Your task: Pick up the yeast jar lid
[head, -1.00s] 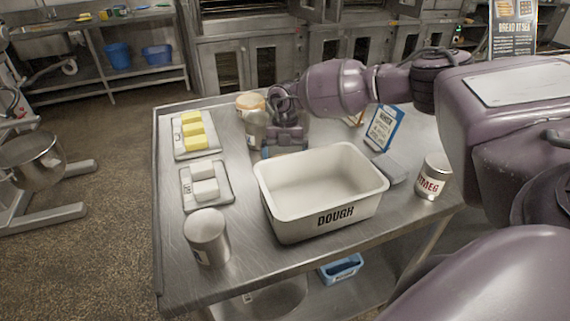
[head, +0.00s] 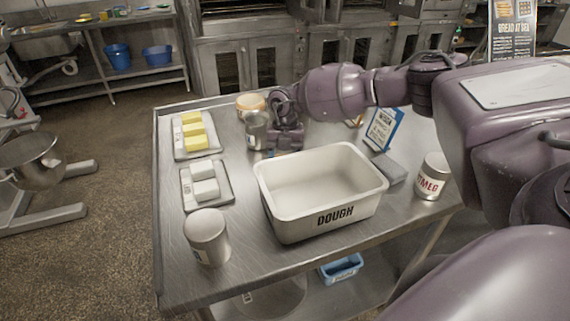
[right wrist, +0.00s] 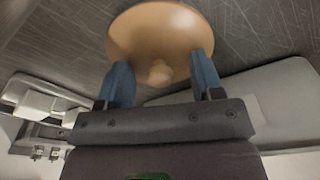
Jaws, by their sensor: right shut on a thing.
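The yeast jar lid is a tan round disc with a small knob (right wrist: 160,72). In the right wrist view it lies between the two blue fingers of my right gripper (right wrist: 163,82), which is shut on it. Scratched metal shows behind the lid. In the head view my right gripper (head: 286,147) is low over the far part of the table, behind the dough tub, and I cannot make out the lid there. A metal canister (head: 257,131) stands just left of the gripper. My left gripper is not in view.
The white dough tub (head: 325,215) stands in front of the gripper. A tan-topped jar (head: 250,104) is behind the canister. Trays of yellow blocks (head: 194,130) and white blocks (head: 205,188) lie left. A metal can (head: 207,238) is front left, a nutmeg can (head: 432,178) right.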

